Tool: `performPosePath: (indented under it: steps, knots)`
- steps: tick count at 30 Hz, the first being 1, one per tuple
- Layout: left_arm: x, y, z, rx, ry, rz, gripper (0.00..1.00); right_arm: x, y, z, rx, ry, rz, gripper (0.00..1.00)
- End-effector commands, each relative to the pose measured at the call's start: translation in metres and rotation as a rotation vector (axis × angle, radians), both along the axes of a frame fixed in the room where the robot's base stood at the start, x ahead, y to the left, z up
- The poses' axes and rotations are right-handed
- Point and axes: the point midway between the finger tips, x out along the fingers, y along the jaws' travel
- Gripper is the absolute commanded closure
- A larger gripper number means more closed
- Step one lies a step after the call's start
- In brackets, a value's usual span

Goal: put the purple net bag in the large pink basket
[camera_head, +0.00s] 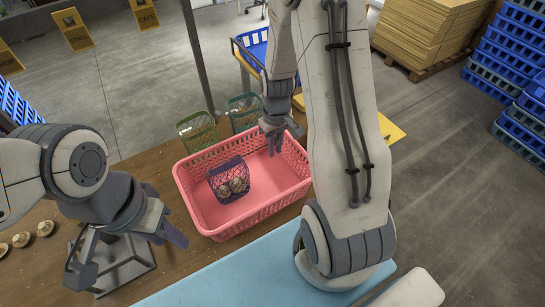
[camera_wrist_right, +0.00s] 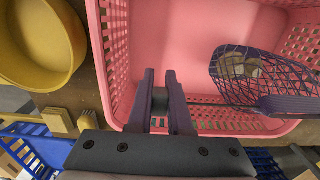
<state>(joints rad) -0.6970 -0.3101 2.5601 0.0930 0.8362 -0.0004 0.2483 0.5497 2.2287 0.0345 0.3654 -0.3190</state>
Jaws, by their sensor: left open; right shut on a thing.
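The purple net bag (camera_head: 229,181) with pale mushrooms sits inside the large pink basket (camera_head: 187,196), towards its left half. In the right wrist view the bag (camera_wrist_right: 262,76) lies to the right, apart from my fingers. My right gripper (camera_head: 273,144) is at the basket's back right wall, its fingers over the rim. In the right wrist view the fingers (camera_wrist_right: 160,88) are close together over the wall; they seem shut on the rim, though the gap is dark. My left gripper (camera_head: 125,254) is open and empty, left of the basket, low over the table.
A green net bag (camera_head: 197,131) and a teal one (camera_head: 243,112) stand behind the basket. Several mushrooms (camera_head: 21,240) lie on the table at left. A yellow bowl (camera_wrist_right: 40,45) shows in the right wrist view. A light blue surface (camera_head: 238,281) lies in front.

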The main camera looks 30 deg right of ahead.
Motion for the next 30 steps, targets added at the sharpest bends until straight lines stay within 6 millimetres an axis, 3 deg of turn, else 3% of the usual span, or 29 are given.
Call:
performPosePath:
  steps: [7,17,18,20,30]
  knots:
    - [0.000,0.000,0.001,0.000,0.000,0.000,0.57,-0.002,-0.001,-0.035,0.001,0.004,-0.004,1.00]
    - [0.000,0.000,0.000,0.000,0.000,0.000,0.57,-0.001,-0.002,-0.038,0.000,0.001,-0.004,1.00]
    - [0.000,0.000,0.000,0.000,0.000,0.000,0.57,-0.001,-0.002,-0.039,0.000,0.001,-0.004,0.79]
    - [0.000,0.000,0.000,0.000,0.000,0.000,0.57,-0.001,-0.002,-0.038,0.000,0.001,-0.004,0.56]
    - [0.000,0.000,0.002,0.000,0.000,0.000,0.57,-0.001,-0.002,-0.036,0.000,0.001,-0.004,0.53]
